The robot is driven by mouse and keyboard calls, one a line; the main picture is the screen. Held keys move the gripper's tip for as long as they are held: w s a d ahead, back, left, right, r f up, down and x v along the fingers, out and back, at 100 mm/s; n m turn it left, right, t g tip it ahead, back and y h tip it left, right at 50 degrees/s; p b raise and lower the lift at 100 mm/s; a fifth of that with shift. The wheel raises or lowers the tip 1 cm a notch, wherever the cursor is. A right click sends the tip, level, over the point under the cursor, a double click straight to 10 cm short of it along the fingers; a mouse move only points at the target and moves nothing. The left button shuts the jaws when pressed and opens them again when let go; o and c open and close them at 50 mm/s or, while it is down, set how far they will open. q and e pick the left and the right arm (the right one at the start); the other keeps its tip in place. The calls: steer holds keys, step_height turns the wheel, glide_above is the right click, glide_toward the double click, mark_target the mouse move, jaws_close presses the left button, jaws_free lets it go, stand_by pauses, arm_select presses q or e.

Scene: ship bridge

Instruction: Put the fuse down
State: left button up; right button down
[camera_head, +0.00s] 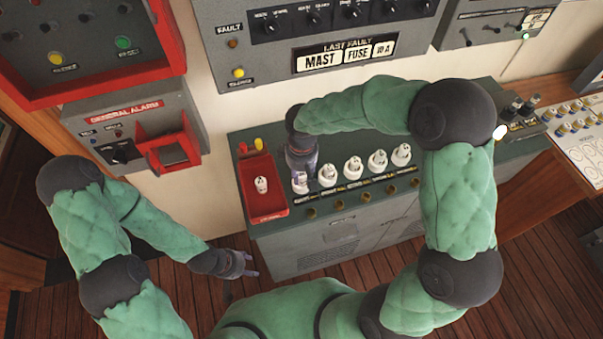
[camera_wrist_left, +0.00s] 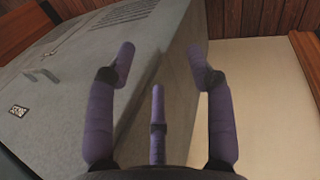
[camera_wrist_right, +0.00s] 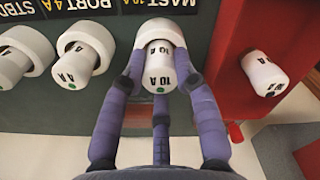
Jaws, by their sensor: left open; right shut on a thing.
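A white fuse (camera_wrist_right: 160,65) marked 10 A with a green dot is between the fingers of my right gripper (camera_wrist_right: 160,80), which is shut on it. The fuse is at the white round holder (camera_wrist_right: 160,30) under the MAST label; I cannot tell how deep it sits. In the head view my right gripper (camera_head: 301,172) is over the leftmost holder of the row, partly hiding it. A second white fuse (camera_wrist_right: 264,73) stands in the red tray (camera_head: 266,208), beside the row. My left gripper (camera_head: 250,264) is open and empty, low beside the console front.
Several white fuses (camera_head: 353,168) sit in holders to the right along the sloped console (camera_head: 330,220). A yellow lamp (camera_head: 258,144) is above the tray. The red-framed alarm box (camera_head: 165,150) is on the wall at left. The wooden floor is clear.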

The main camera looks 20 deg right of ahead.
mark_target(302, 174)
steer(key=shift+f, duration=0.35)
steer(key=c, duration=0.9)
jaws_free()
steer(key=shift+c, duration=0.2)
steer(key=shift+r, duration=0.15)
steer(key=shift+r, duration=0.35)
step_height(302, 174, up, 12)
steer(key=p, duration=0.2)
steer(key=shift+f, duration=0.1)
